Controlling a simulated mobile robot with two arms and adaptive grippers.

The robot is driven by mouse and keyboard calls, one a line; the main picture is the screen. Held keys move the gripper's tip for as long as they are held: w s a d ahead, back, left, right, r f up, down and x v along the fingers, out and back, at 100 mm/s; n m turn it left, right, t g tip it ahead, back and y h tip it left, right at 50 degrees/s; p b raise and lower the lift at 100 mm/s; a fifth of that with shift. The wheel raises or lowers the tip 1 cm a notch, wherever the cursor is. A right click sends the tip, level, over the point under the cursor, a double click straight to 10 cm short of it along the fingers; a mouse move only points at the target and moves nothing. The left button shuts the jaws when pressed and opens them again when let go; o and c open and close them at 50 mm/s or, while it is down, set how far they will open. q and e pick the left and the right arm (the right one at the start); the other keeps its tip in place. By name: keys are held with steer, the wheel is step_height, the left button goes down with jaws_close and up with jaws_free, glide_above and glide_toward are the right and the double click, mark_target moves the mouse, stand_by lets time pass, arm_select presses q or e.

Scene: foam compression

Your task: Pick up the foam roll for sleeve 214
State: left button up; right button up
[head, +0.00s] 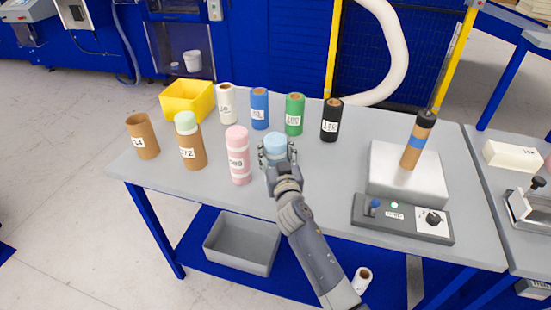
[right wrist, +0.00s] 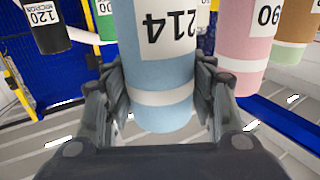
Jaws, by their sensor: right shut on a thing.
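The light blue foam roll (head: 275,142) stands near the middle of the table, partly hidden by my right gripper (head: 277,153). In the right wrist view the foam roll (right wrist: 162,75) carries a label reading 214 and a white band. My right gripper (right wrist: 165,95) is shut on it, one finger on each side. Whether the roll is clear of the tabletop cannot be told. An empty brown sleeve (head: 144,140) with a label ending in 14 stands at the table's far left. My left gripper is out of view.
A pink roll (head: 238,160) stands close left of the gripper, then a green-topped brown sleeve (head: 190,150). White (head: 226,105), blue (head: 260,112), green (head: 294,118) and black (head: 331,124) rolls line the back.

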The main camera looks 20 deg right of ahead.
mark_target(278, 146)
steer(key=shift+r, duration=0.65)
step_height(278, 146, up, 2)
steer(key=shift+r, duration=0.15)
steer(key=s+a+r+b, duration=0.1)
steer(key=s+a+b, duration=0.3)
steer(key=s, duration=1.1)
steer(key=shift+a+r, duration=0.2)
steer(key=shift+a, duration=0.8)
